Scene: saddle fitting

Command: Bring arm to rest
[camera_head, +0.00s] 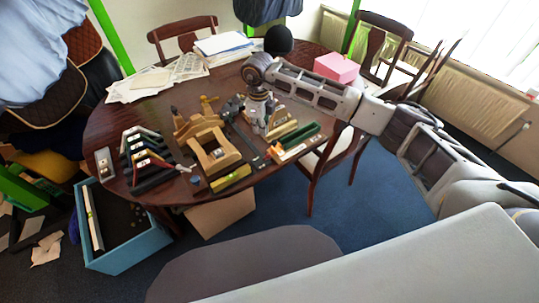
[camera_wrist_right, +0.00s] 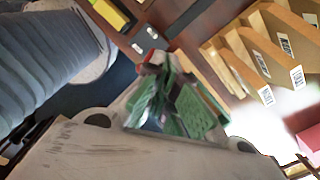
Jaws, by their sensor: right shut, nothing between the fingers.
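My right arm (camera_head: 318,88) reaches in from the right across the dark wooden table (camera_head: 110,120). Its wrist bends down at the far end. My right gripper (camera_head: 263,128) points down over the right part of the table, among the parts there. It is shut with nothing held. It is too small to tell whether the tips touch anything. My left gripper is in neither view.
Close by are a wooden frame (camera_head: 210,145), a green block (camera_head: 300,136) and a dark rack (camera_head: 150,165). Papers (camera_head: 185,68) and a pink box (camera_head: 336,68) lie at the back. Chairs surround the table. A blue bin (camera_head: 125,250) stands on the floor at left.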

